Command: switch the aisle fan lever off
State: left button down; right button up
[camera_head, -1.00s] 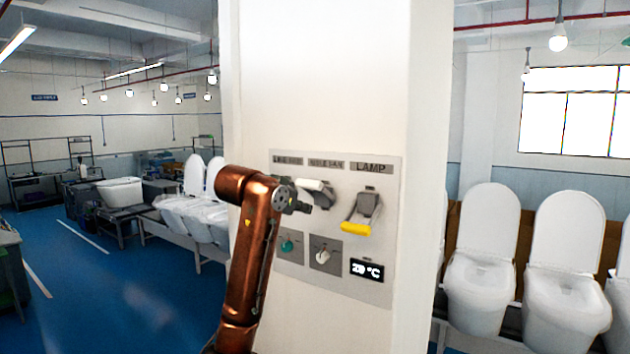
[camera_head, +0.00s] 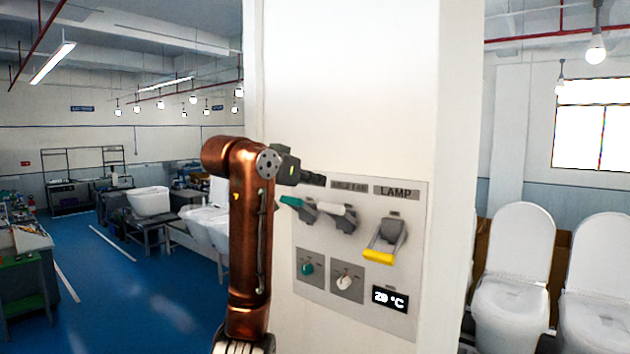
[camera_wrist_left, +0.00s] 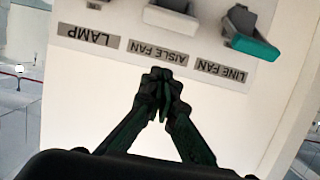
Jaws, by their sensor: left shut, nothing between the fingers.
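The aisle fan lever has a white handle (camera_head: 335,209) on a grey mount, in the middle of the panel's top row. Its handle sticks out from the panel toward the upper left. In the left wrist view, which is upside down, its mount (camera_wrist_left: 172,17) is partly cut off at the top edge. My left gripper (camera_head: 316,180) is shut and empty, above the levers near the panel's top left. In the wrist view its fingertips (camera_wrist_left: 160,76) are beside the AISLE FAN label (camera_wrist_left: 158,52), apart from the lever. My right gripper is not in view.
The line fan lever's green handle (camera_head: 291,201) is left of the white one and sticks out. The lamp lever's yellow handle (camera_head: 378,256) hangs down on the right. Below are a green knob (camera_head: 307,269), a white knob (camera_head: 344,283) and a temperature display (camera_head: 390,299).

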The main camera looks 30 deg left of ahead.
aim_at(328, 209)
pick_arm(q)
jog(key=p+x, duration=0.3)
jog(key=x, duration=0.4)
jog(key=shift+w+r, duration=0.1)
jog(key=shift+w, duration=0.1)
jog(key=shift+s+f+p, duration=0.35)
jog(key=shift+s+f, duration=0.65)
jog(key=shift+f, duration=0.2)
jog(key=shift+s+f, duration=0.2)
jog(key=shift+f, duration=0.4)
jog(key=shift+s+r, duration=0.1)
jog(key=shift+s, duration=0.05)
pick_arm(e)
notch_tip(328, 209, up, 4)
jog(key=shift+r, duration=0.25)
